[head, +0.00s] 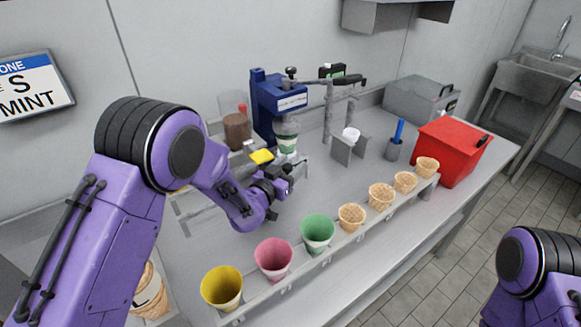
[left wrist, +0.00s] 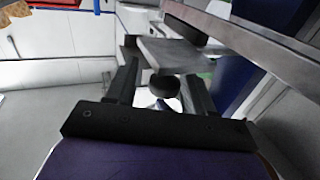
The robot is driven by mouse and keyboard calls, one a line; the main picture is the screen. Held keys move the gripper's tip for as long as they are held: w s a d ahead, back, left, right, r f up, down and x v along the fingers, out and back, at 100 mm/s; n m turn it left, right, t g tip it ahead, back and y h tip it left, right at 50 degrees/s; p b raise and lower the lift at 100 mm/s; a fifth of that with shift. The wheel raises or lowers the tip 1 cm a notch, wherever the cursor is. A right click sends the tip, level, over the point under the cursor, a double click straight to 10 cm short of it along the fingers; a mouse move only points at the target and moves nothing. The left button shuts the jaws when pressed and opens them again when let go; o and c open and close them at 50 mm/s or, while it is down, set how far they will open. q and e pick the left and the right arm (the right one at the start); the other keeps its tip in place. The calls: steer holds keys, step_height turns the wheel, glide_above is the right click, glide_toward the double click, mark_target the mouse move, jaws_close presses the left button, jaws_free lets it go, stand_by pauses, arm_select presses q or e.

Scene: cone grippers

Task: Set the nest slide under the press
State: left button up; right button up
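The blue press (head: 279,95) stands against the back wall, with a green and white piece (head: 287,136) beneath its head. A grey metal block (head: 297,171), which may be the nest slide, is low in front of the press, partly hidden by my left gripper (head: 281,183). In the left wrist view, the fingers of my left gripper (left wrist: 160,82) are apart, with a dark round knob (left wrist: 165,87) between them. Gaps show beside the knob, and a grey plate (left wrist: 170,53) lies just beyond. My right gripper is out of view.
A front rail holds yellow (head: 221,287), pink (head: 273,259) and green (head: 317,232) cones and several waffle cones (head: 381,196). A yellow piece (head: 262,157) is beside the press. A red box (head: 452,149) stands at the right.

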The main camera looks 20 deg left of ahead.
arm_select(q)
steer(key=b+v, duration=0.3)
steer(key=v, duration=0.7)
steer(key=shift+s, duration=0.35)
steer(key=shift+a, duration=0.1)
